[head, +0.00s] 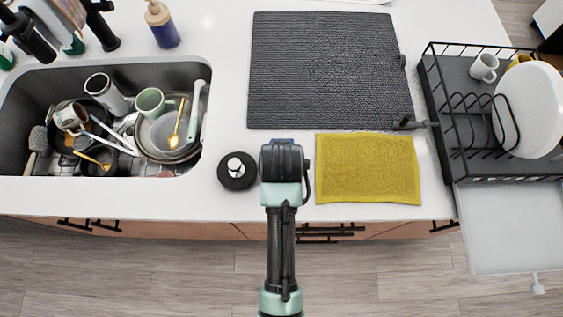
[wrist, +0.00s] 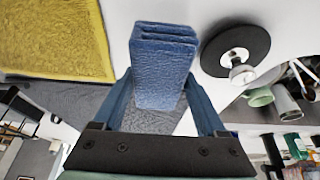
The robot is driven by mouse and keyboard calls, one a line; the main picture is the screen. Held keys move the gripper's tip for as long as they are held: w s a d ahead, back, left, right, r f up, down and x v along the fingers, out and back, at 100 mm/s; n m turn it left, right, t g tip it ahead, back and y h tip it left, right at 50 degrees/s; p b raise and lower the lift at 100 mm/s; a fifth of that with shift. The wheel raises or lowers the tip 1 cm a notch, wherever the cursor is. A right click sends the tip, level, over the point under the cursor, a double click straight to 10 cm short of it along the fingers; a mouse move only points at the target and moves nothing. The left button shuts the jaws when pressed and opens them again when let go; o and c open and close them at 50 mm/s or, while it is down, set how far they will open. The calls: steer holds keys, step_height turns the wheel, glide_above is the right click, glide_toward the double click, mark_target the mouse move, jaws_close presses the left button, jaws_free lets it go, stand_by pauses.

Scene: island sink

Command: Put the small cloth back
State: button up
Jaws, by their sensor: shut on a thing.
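My gripper (head: 284,162) is over the front edge of the white counter, between the black round stand and the yellow cloth. In the wrist view my gripper (wrist: 162,100) is shut on a small blue folded cloth (wrist: 162,65), with one finger on each side of it. The folded layers show at its far end. In the head view only a sliver of the blue cloth (head: 283,141) shows past the gripper. A larger yellow cloth (head: 368,168) lies flat on the counter just right of the gripper; it also shows in the wrist view (wrist: 55,40).
A black round stand (head: 237,171) with a white knob is close left of my gripper. A sink (head: 190,68) full of dishes is farther left. A dark grey mat (head: 330,70) lies behind. A black dish rack (head: 447,100) with mugs and a plate stands right.

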steer(key=shift+f, duration=2.55)
steer(key=shift+f, duration=0.15)
